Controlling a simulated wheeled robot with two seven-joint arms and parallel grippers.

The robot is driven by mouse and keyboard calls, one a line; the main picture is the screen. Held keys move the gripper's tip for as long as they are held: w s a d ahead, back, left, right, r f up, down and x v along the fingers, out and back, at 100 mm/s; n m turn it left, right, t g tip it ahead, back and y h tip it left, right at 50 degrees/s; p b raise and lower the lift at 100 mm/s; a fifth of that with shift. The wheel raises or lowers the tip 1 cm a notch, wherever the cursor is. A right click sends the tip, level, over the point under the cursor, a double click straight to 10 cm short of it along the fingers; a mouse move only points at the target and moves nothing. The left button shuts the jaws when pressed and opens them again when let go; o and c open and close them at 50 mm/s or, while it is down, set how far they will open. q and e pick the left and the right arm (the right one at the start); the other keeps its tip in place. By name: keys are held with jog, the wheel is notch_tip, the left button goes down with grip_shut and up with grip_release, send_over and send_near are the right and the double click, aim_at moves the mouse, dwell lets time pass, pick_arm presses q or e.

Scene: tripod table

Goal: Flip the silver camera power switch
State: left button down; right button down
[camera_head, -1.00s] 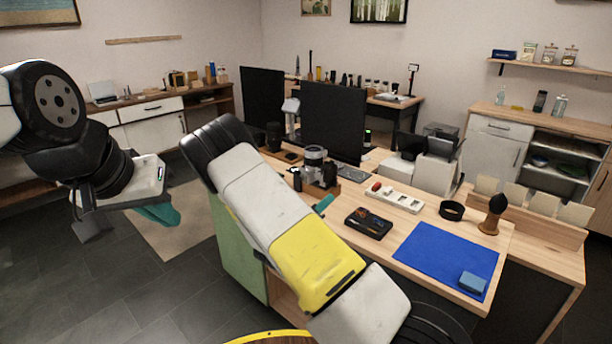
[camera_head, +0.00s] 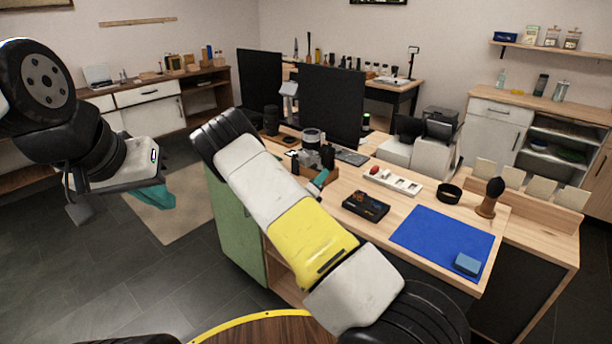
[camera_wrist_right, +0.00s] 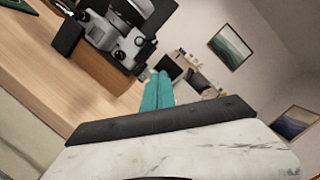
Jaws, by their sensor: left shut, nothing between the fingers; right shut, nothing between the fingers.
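The silver camera (camera_head: 311,138) is on the wooden desk, behind my right arm in the head view. In the right wrist view the silver and black camera (camera_wrist_right: 128,44) shows at upper left, tilted by the view, by a brown wooden block or box (camera_wrist_right: 102,75). I cannot make out its power switch. My right gripper (camera_head: 319,181) is shut and empty, with its teal fingers mostly hidden by the arm in the head view. In the wrist view its fingers (camera_wrist_right: 159,88) point toward the camera's right side, apparently apart from it. My left gripper (camera_head: 155,196) is shut and empty, away from the desk.
Small black items stand close beside the camera. A black tool case (camera_head: 366,206), a white tray (camera_head: 393,181), a black ring (camera_head: 448,194) and a blue mat (camera_head: 440,243) lie on the desk. Dark monitors (camera_head: 331,104) stand behind. Floor near my left gripper is open.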

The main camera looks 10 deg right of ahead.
aim_at(321, 153)
jog(key=w, duration=0.1)
jog(key=w+d+r, duration=0.1)
jog(key=w, duration=0.1)
jog(key=w+r, duration=0.1)
jog(key=shift+w+d, duration=0.15)
jog(key=shift+w, duration=0.2)
jog(key=shift+w+a+r, duration=0.35)
jog(key=shift+w+r, duration=0.1)
jog(key=shift+r+n+y, duration=0.25)
jog(key=shift+n+y, duration=0.15)
jog(key=shift+n, duration=0.5)
jog(key=n, duration=0.3)
jog(key=r+n, duration=0.1)
jog(key=shift+w+a+n+y, duration=0.3)
jog(key=shift+w+y, duration=0.05)
jog(key=shift+y, duration=0.05)
jog(key=shift+s+d, duration=0.1)
